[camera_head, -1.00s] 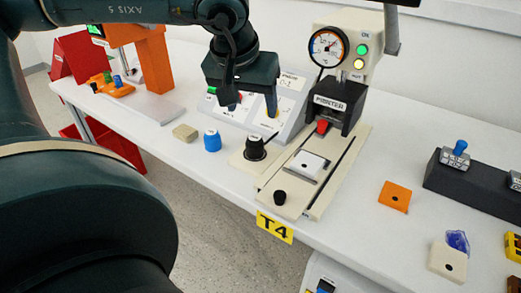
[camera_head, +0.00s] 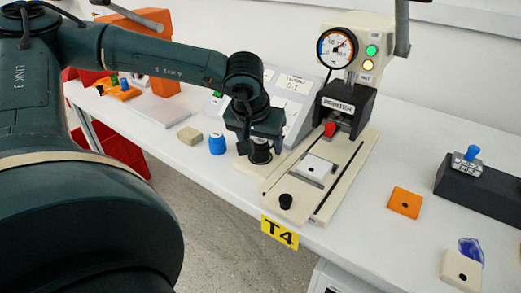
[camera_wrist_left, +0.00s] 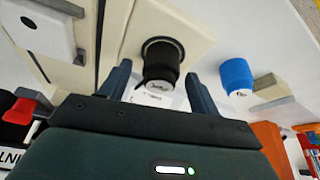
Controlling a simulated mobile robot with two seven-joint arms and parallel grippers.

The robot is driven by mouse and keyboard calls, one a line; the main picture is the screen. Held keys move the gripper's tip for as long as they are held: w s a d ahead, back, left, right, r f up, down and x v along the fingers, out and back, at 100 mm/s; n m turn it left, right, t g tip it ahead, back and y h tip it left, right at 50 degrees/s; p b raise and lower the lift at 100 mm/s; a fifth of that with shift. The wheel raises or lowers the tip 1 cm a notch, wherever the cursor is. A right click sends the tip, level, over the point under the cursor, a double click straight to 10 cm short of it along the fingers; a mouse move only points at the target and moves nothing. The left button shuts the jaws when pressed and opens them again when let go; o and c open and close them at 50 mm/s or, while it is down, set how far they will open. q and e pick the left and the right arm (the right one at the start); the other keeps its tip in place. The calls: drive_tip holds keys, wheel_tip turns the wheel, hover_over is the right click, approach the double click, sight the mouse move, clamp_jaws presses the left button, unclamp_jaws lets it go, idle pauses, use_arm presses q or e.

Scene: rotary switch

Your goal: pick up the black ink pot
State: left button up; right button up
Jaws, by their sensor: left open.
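The black ink pot (camera_head: 260,155) stands upright at the left end of the printer's beige base, partly hidden by my left gripper in the head view. My left gripper (camera_head: 261,146) is right above it, pointing down, open. In the left wrist view the black pot (camera_wrist_left: 162,62) shows between the tips of the two spread fingers (camera_wrist_left: 160,88). I cannot tell whether either finger touches it. My right gripper is not in view.
A blue pot (camera_head: 217,144) stands close left of the gripper, with a beige block (camera_head: 190,136) beyond it. The printer (camera_head: 347,105) and its slide with a white plate (camera_head: 313,168) and black knob (camera_head: 285,201) are close on the right. An orange plate (camera_head: 405,202) lies further right.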

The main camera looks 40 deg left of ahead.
use_arm(q)
drive_tip(key=c, duration=1.1)
